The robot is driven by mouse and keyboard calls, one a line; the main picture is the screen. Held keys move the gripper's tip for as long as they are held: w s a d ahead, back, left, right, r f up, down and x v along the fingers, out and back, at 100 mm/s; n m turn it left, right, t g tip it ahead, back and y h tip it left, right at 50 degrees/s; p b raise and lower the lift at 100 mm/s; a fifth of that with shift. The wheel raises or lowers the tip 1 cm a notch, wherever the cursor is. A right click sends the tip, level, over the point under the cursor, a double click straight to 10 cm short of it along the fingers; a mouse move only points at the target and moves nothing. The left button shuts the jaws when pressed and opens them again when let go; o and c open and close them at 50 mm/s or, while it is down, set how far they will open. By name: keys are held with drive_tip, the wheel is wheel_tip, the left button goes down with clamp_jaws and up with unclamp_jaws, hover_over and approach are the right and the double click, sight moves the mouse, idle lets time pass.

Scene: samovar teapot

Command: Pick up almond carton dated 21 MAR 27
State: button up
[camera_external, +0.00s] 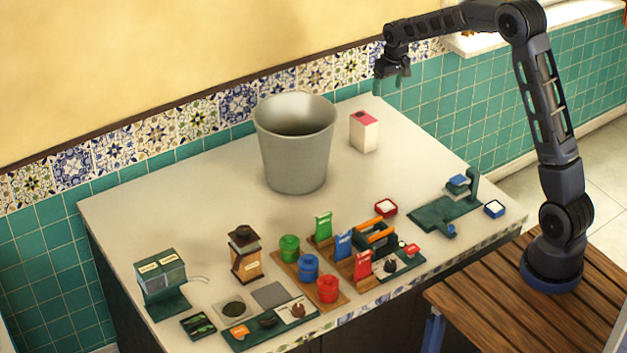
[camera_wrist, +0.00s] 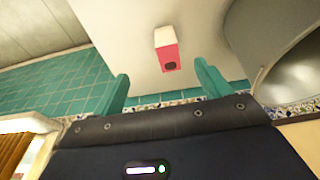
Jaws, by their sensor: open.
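A small white carton with a pink-red top (camera_external: 364,131) stands upright on the counter's far right part, right of a large grey bucket. No date or lettering can be read on it. In the wrist view the carton (camera_wrist: 166,48) is seen from above, with a dark spot on its pink top, between and beyond the fingers. My gripper (camera_external: 392,80) is raised above the counter's far right corner, up and to the right of the carton, apart from it. In the wrist view its two green fingers (camera_wrist: 162,90) are spread with nothing between them.
The large grey bucket (camera_external: 296,160) stands close left of the carton. Several canisters, packets and small devices crowd the counter's front, including a green stand (camera_external: 446,205). The tiled wall (camera_external: 320,72) runs behind. The counter (camera_external: 180,208) left of the bucket is clear.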

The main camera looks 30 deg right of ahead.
hover_over(364, 119)
drive_tip(key=f, duration=1.1)
drive_tip(key=shift+s+f, duration=0.35)
drive_tip(key=shift+s, duration=0.05)
drive_tip(key=f, duration=0.5)
drive_tip(key=shift+w+d+f, duration=0.1)
drive_tip(key=shift+w+f, duration=0.1)
drive_tip(key=shift+w, duration=0.2)
drive_tip(key=shift+w+d+f, duration=0.1)
drive_tip(key=shift+w+f, duration=0.1)
drive_tip(key=shift+f, duration=0.65)
drive_tip(key=shift+w+d+f, duration=0.1)
drive_tip(key=shift+w+f, duration=0.05)
drive_tip(key=shift+f, duration=0.7)
drive_tip(key=shift+w+f, duration=0.2)
drive_tip(key=shift+f, duration=0.65)
drive_tip(key=c, duration=1.2)
